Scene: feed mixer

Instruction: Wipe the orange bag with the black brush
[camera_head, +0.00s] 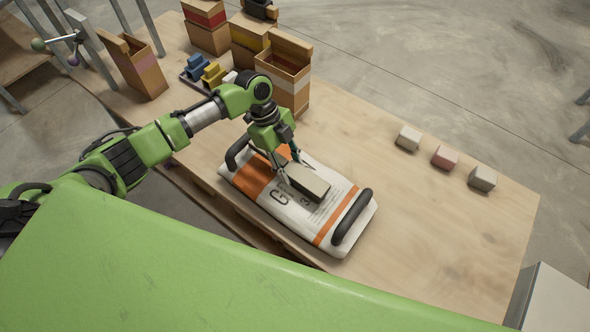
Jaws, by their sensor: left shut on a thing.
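The orange bag (268,198) lies flat on the wooden table near its front edge. It is white with orange bands, dark lettering and a black handle at each end. My left gripper (289,166) is above the middle of the bag, shut on a brush (309,182). The brush looks like a block with a grey-beige top and darker sides. It is over the bag's white printed part, at or very close to the surface; I cannot tell whether it touches. The gripper hides part of the bag behind it. My right gripper is out of view.
Several open cardboard boxes (287,78) stand at the table's back left. A dark tray (188,75) with blue and yellow pieces sits between them. Three small blocks, beige (408,138), pink (445,157) and grey (482,178), lie at the far right. The table right of the bag is clear.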

